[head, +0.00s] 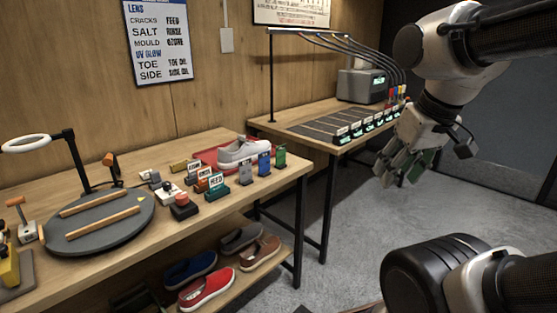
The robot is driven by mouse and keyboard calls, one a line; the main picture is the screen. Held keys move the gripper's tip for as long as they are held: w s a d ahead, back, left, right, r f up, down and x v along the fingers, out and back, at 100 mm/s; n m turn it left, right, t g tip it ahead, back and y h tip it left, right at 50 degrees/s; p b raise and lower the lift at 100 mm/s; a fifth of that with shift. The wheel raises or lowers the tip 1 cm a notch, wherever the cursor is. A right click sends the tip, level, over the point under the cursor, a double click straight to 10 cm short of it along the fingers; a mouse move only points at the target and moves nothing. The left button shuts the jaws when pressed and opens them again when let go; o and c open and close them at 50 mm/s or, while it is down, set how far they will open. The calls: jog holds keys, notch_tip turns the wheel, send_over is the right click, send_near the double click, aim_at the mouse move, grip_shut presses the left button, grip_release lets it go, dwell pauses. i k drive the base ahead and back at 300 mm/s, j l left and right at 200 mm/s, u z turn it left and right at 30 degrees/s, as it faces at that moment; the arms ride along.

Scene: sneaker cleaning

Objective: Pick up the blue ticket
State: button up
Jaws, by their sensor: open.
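The blue ticket (264,164) stands upright at the right end of the wooden workbench, between a grey ticket (245,172) and a green ticket (280,156). Its foot appears to be in a small dark holder. My gripper (398,172) is open and points down, well to the right of the ticket, over the floor and in front of the second table. It appears empty and does not touch the ticket.
A white sneaker (238,151) sits on a red tray (207,158) behind the tickets. Small labelled blocks and a red button (182,201) stand to their left, then a round turntable (98,222). Several shoes lie on the lower shelf. Floor between bench and gripper is clear.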

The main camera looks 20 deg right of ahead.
aim_at(263, 158)
jog(key=i+l+u, duration=0.2)
jog(key=i+l, duration=0.2)
jog(key=i, duration=0.2)
jog(key=i+l+u, duration=0.2)
jog(key=i+l, duration=0.3)
jog(key=i, duration=0.05)
